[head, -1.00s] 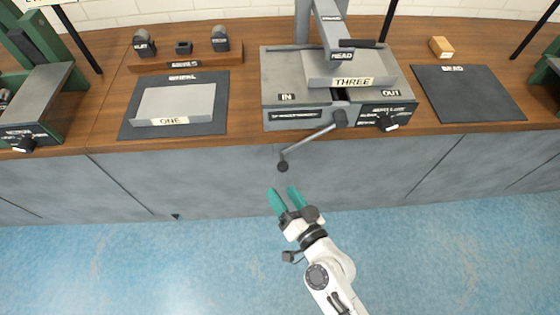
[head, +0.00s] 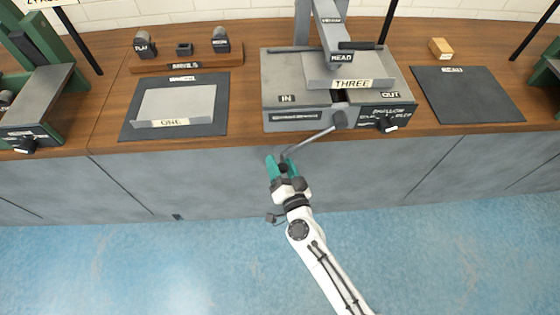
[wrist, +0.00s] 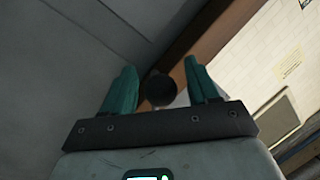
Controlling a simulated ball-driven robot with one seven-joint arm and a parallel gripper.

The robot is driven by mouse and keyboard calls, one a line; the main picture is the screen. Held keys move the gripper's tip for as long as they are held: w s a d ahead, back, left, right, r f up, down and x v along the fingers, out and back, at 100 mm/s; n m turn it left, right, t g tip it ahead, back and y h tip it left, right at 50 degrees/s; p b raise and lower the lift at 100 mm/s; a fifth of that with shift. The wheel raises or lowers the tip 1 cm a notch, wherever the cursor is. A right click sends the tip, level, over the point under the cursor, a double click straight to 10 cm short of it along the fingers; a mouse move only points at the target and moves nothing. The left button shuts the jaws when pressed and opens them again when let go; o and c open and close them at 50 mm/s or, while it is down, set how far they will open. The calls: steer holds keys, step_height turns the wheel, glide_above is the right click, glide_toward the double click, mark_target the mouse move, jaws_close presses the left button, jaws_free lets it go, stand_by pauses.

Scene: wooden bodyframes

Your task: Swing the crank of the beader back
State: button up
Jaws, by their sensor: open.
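The beader (head: 290,88) is a grey machine on the wooden bench, with a plate labelled THREE (head: 350,82) under its head. Its crank (head: 315,137) is a grey rod running from a dark pivot at the front, down and left past the bench edge. My gripper (head: 281,160) is open at the crank's lower end, its green fingers on either side of the dark knob. In the wrist view the round dark knob (wrist: 158,89) shows between the two spread fingers. Whether a finger touches it I cannot tell.
A grey panel labelled ONE (head: 175,104) lies on a dark mat to the left. The anvils rack (head: 180,63) stands behind it. A dark mat labelled BEAD (head: 468,95) and a small wooden block (head: 441,47) are to the right. The blue floor in front is free.

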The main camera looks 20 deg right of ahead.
steer(key=shift+w, duration=0.55)
jaws_close()
stand_by(0.4)
